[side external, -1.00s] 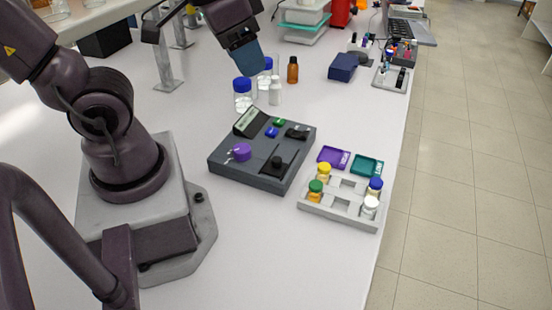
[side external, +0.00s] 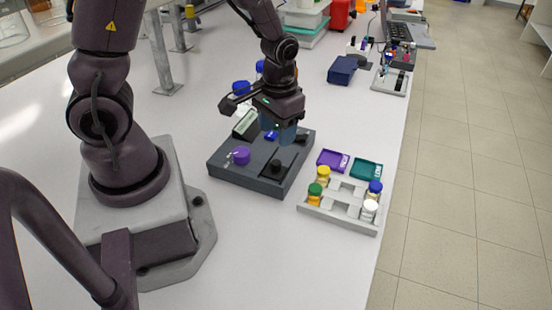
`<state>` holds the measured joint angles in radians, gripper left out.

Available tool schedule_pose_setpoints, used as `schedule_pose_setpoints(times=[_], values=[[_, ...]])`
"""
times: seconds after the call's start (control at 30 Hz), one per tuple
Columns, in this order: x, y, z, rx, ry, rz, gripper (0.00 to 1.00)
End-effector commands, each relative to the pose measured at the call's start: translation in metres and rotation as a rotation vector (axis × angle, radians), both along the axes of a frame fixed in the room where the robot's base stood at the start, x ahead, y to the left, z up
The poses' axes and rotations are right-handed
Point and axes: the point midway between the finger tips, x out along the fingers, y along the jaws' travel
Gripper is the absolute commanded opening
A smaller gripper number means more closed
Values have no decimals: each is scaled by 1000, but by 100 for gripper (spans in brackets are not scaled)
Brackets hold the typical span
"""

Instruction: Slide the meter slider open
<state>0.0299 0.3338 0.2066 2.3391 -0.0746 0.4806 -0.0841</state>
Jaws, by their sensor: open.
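The dark grey rig box (side external: 225,172) lies on the white bench, in the middle of the side view. A black knob (side external: 276,165) stands on a dark panel near its front right. A second black part (side external: 300,137) sits at the back right, partly behind my gripper. I cannot tell for sure which of these is the meter slider. A purple knob (side external: 241,155) is at the left and a tilted display (side external: 245,123) at the back left. My gripper (side external: 277,138) points down over the back of the box, open and holding nothing I can see. Contact with the box cannot be told.
A light grey rack (side external: 337,213) with several capped vials stands right of the box. A purple tray (side external: 333,159) and a teal tray (side external: 367,168) lie at its back. Blue-capped bottles (side external: 241,88) stand behind my gripper. The bench in front of the box is clear.

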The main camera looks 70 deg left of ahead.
Motion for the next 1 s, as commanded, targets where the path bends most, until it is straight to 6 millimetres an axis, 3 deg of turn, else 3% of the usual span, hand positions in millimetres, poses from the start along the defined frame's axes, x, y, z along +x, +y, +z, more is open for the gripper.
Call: schedule_pose_setpoints(times=[0.2,0.4,0.6,0.9,1.0], values=[[-2,2,-46,-1,8,2,50],[-2,3,-74,0,4,0,50],[-2,3,-87,-1,2,0,50],[-1,3,-88,-1,0,0,50],[-1,3,-88,0,0,0,28]])
